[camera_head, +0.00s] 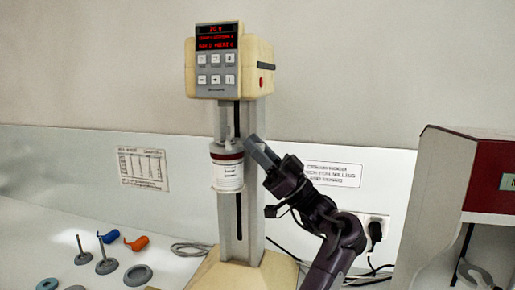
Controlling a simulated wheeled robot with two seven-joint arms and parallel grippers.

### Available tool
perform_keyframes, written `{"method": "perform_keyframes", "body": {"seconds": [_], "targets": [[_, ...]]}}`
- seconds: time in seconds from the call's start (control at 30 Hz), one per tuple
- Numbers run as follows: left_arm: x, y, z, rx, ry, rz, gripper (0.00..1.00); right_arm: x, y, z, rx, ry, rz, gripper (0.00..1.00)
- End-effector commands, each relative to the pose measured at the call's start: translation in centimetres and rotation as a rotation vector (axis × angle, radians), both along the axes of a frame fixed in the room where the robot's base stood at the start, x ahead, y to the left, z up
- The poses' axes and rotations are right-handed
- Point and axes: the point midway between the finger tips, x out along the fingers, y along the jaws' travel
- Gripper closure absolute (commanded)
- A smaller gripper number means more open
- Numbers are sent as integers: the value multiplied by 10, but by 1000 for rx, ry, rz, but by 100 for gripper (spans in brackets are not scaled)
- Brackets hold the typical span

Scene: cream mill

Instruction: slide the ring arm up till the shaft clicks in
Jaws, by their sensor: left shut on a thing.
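The cream mill (258,75) stands upright with a red-lit display and buttons on its head. A white jar (229,178) with a dark red band and a printed label sits in front of the mill's grey column (252,215), below the head. The ring arm (226,148) is a pale ring around the jar's top, in front of the column. A grey shaft (223,122) shows between head and jar; its lower end and any joint are too small to tell. My left gripper (257,152) is at the right side of the ring arm, shut on it; its fingertips partly hide the contact. My right gripper is not in view.
Grey tools on stems (106,264), grey rings (138,275) and orange (138,243) and blue (110,237) pieces lie at the lower left. A red and grey machine (455,180) stands at the right. Cables and a wall socket (374,230) are behind my arm.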

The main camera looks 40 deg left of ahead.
Motion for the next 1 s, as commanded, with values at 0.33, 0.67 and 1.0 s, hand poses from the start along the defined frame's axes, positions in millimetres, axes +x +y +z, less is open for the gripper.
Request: {"method": "perform_keyframes", "body": {"seconds": [0.33, 0.67, 1.0], "targets": [[0, 0, 58, 2, -4, -1, 100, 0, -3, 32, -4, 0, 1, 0], [0, 0, 71, 4, -5, -4, 100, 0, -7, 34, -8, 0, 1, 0], [0, 0, 68, 1, -2, -1, 51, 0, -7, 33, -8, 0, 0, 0]]}}
